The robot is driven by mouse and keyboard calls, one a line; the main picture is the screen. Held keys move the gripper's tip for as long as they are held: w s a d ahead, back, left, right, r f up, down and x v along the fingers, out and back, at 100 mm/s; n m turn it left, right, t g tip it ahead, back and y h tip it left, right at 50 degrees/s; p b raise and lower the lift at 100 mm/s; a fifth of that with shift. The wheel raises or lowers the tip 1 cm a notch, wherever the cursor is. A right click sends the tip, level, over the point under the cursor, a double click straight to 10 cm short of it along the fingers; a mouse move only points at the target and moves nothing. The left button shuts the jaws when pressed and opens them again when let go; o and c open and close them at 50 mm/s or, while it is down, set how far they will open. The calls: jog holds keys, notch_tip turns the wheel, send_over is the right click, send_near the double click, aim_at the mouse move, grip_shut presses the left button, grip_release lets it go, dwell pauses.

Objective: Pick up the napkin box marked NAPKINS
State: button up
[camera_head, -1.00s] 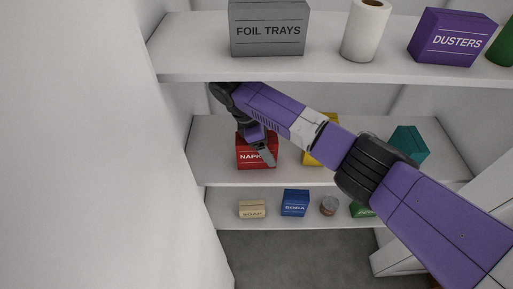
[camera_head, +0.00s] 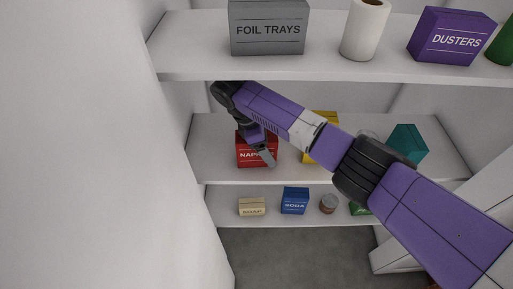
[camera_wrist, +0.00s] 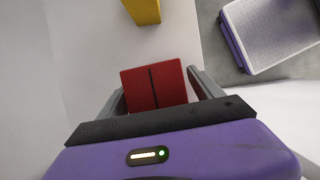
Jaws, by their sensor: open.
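The red napkin box (camera_head: 250,156) sits on the middle shelf, its white lettering partly hidden behind my gripper. In the wrist view the red box (camera_wrist: 153,87) shows its top with a dark line down it. My gripper (camera_head: 264,152) is in front of and over the box in the head view. In the wrist view my gripper (camera_wrist: 158,92) is open, one finger to each side of the box. Whether either finger touches the box I cannot tell.
A yellow box (camera_head: 322,150) stands right of the napkin box, partly behind my arm; a teal box (camera_head: 408,143) is farther right. The upper shelf (camera_head: 330,72) is close above my arm.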

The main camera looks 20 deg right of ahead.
jog(key=c, duration=1.6)
jog(key=shift+o, duration=0.2)
jog(key=shift+r, duration=0.15)
